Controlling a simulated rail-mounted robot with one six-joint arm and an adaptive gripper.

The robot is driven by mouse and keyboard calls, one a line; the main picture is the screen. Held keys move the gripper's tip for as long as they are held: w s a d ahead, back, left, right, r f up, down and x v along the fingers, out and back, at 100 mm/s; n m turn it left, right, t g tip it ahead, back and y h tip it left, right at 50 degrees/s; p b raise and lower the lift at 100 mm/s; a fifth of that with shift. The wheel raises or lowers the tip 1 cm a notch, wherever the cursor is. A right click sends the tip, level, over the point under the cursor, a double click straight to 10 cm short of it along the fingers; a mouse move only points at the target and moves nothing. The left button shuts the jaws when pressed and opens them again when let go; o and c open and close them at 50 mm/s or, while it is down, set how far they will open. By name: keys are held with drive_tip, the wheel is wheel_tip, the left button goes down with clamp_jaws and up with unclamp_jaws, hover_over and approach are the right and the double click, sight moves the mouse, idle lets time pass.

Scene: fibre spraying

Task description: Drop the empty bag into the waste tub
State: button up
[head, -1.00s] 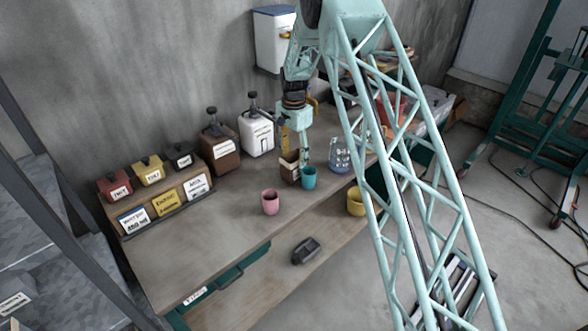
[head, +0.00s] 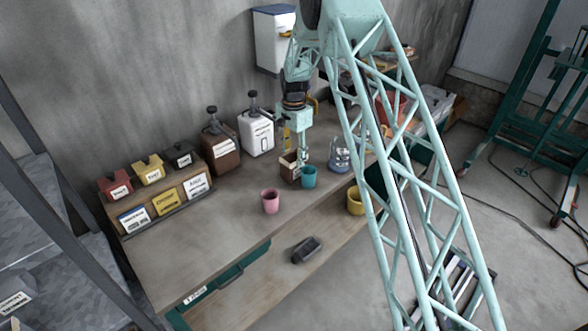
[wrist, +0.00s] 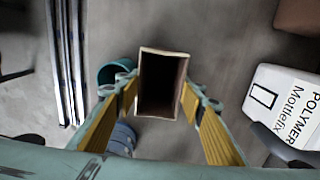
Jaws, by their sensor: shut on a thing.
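The bag (head: 287,169) is a brown, open-topped, box-shaped packet. It stands upright over the workbench (head: 225,240), close to the left of a teal cup (head: 309,177). My gripper (head: 297,153) points down at it. In the wrist view the two yellow-padded fingers press on the bag's opposite sides, and its dark open mouth (wrist: 162,85) faces the camera. I see no contents in it. I cannot tell whether its base touches the bench. No container is clearly marked as the waste tub; a yellow tub (head: 355,201) is at the bench's front right.
A pink cup (head: 270,201) stands on the bench in front. A blue see-through jug (head: 340,155) is right of the teal cup. A white Polymer canister (head: 256,134) and a brown canister (head: 222,153) stand behind. A dark block (head: 306,250) lies lower. The bench's left front is clear.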

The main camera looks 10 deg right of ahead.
drive_tip(key=shift+c, duration=1)
drive_tip(key=shift+r, duration=0.15)
wheel_tip(320, 180, up, 10)
drive_tip(key=b, duration=0.1)
idle(0.5)
